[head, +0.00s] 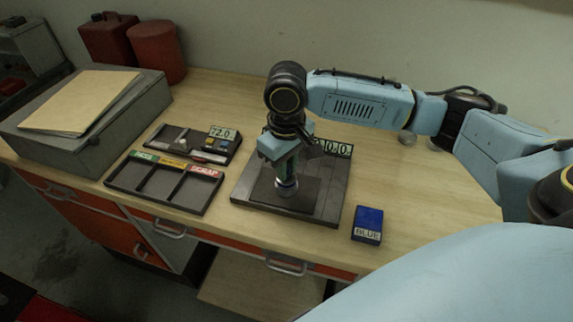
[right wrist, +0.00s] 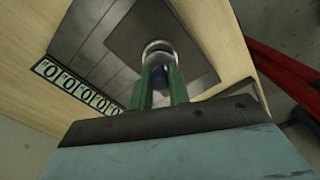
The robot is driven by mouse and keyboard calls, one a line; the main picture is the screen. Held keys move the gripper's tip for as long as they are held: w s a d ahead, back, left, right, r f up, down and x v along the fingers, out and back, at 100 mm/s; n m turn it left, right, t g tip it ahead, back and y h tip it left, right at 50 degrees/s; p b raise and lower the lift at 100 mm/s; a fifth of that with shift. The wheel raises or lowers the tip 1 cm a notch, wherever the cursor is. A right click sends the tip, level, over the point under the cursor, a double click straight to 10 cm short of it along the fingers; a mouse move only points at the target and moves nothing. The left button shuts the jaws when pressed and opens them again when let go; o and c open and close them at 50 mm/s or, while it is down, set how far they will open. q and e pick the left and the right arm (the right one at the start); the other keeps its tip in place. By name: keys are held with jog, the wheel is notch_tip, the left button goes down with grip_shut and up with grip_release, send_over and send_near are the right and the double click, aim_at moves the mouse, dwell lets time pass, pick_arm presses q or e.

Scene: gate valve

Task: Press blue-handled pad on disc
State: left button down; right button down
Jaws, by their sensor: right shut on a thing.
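My right gripper (head: 287,180) points down over a dark square plate (head: 312,186) on the bench. A silvery round piece (right wrist: 157,47) surrounds the handle's far end, above the dark square plate (right wrist: 135,30). I cannot tell whether this round piece is the pad or the disc, nor whether pad and disc touch. The fingers hide much of the handle in the head view. My left gripper is out of view.
A three-compartment tray (head: 155,191) and an instrument tray reading 72.0 (head: 185,148) lie left. Bench at right is clear.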

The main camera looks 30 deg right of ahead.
jog(key=shift+f, duration=0.55)
dwell(0.7)
jog(key=shift+s+f+p, duration=0.15)
jog(key=shift+f+p, duration=0.05)
jog(key=shift+p, duration=0.55)
dwell(2.1)
jog(key=shift+r, duration=0.1)
notch_tip(320, 180, up, 7)
jog(key=p, duration=1)
jog(key=shift+r, duration=0.1)
jog(key=shift+w, duration=0.2)
